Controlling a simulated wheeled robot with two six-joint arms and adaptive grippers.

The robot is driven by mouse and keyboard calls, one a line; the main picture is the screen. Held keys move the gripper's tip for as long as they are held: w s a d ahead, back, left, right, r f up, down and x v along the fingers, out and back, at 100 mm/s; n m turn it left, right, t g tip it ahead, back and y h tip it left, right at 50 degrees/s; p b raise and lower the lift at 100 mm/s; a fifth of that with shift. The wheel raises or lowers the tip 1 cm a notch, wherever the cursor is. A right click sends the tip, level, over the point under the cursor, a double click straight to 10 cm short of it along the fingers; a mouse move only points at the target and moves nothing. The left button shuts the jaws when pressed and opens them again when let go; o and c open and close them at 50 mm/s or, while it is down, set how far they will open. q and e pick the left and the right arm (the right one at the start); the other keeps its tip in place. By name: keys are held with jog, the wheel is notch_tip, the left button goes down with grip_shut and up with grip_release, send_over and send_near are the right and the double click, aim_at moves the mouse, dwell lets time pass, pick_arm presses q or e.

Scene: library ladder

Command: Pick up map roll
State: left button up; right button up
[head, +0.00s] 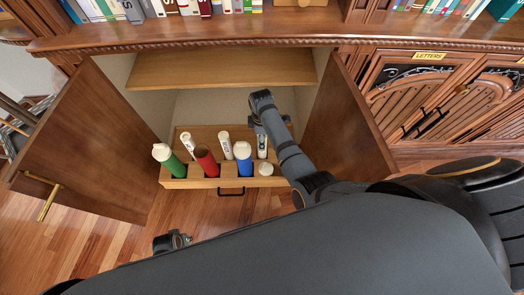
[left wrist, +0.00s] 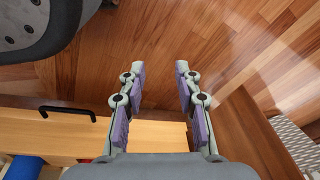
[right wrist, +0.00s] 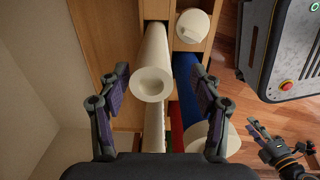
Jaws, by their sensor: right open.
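Several rolls stand in a wooden compartment rack (head: 180,184) in the open cabinet. A white map roll (head: 262,146) stands in the rack's right part; its hollow end faces the camera in the right wrist view (right wrist: 153,80). My right gripper (head: 262,120) is open above it. In the right wrist view the roll lies between the spread fingers (right wrist: 160,72), with gaps on both sides. Other white rolls (head: 225,145) stand to its left. My left gripper (head: 173,241) is open and empty over the floor, also in the left wrist view (left wrist: 155,68).
Green (head: 178,164), red (head: 207,161) and blue (head: 244,160) tubes stand in the front compartments, beside a short white-topped piece (head: 266,168). Open cabinet doors (head: 85,145) flank the rack; a shelf (head: 220,68) spans above it. Wood floor is clear at lower left.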

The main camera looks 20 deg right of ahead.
pick_arm(q)
jog(key=shift+w+d+r, duration=0.3)
jog(key=shift+w+r, duration=0.25)
jog(key=shift+r, duration=0.25)
pick_arm(e)
jog(key=shift+f, duration=0.8)
jog(key=f+b, duration=0.2)
jog(key=f, duration=0.1)
jog(key=f+b, duration=0.1)
jog(key=f, duration=0.1)
jog(key=shift+w+d, duration=0.2)
jog(key=shift+w, duration=0.2)
pick_arm(q)
notch_tip(320, 180, up, 8)
jog(key=w+d, duration=0.2)
jog(key=shift+w+h, duration=0.3)
jog(key=shift+w, duration=0.05)
pick_arm(e)
jog(key=c, duration=1.4)
